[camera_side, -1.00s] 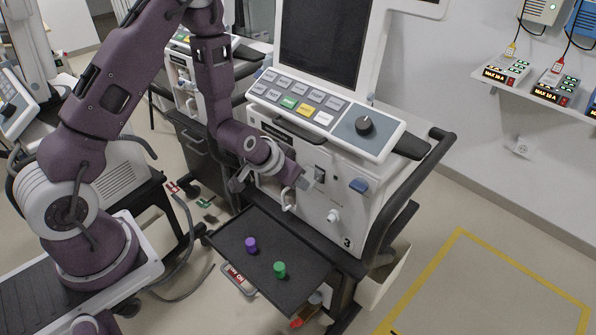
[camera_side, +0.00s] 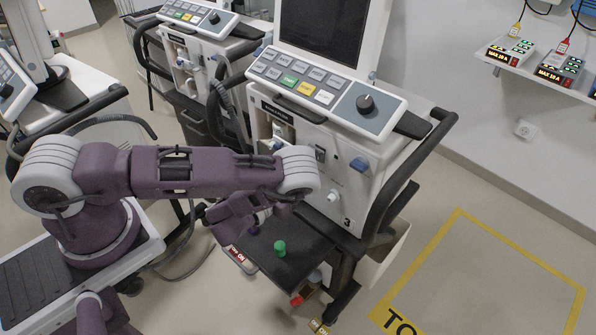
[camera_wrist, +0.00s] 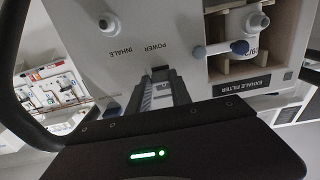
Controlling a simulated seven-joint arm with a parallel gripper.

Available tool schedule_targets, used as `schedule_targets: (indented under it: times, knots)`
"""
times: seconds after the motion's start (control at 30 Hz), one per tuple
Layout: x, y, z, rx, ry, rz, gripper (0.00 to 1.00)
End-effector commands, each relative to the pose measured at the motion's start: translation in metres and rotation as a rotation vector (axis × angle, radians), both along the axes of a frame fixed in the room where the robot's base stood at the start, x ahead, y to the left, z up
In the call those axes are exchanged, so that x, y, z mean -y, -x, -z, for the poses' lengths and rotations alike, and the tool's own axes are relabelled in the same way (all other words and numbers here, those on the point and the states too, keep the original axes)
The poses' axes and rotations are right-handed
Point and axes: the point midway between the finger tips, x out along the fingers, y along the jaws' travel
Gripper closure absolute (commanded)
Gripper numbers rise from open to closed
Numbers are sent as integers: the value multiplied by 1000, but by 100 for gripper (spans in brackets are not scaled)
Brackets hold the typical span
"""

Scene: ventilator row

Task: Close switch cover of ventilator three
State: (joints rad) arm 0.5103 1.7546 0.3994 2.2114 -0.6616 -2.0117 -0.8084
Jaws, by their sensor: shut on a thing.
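Ventilator three is the nearer machine in the side view, with a 3 on its front (camera_side: 347,222). My gripper (camera_wrist: 160,76) reaches its front panel at the upside-down POWER label (camera_wrist: 154,47) in the wrist view. Its fingers are close together and shut on the switch cover, which is mostly hidden between and behind them. I cannot tell the cover's angle. In the side view a small dark part (camera_side: 320,154) shows on the panel at the switch place, just past my wrist. My gripper itself is hidden there behind my arm.
A dark tray (camera_side: 300,262) below the panel holds a green cylinder (camera_side: 280,248) and a mostly hidden purple one. A white port (camera_side: 333,196) and a blue part (camera_side: 358,164) sit right of the switch. The exhale filter bay (camera_wrist: 243,50) is alongside.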

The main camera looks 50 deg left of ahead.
Motion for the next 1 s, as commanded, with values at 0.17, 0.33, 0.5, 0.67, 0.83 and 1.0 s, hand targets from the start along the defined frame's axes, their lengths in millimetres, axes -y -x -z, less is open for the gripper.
schedule_targets:
  times: [0.17,0.33,0.5,0.67,0.83,1.0]
  knots:
    - [1,-8,7,133,-6,4,100]
    - [0,-13,10,226,-11,2,100]
    - [0,-17,12,286,-16,1,100]
    - [-1,-20,13,314,-20,1,100]
    - [-1,-20,13,325,-19,-1,100]
    - [-1,-21,13,325,-20,-2,100]
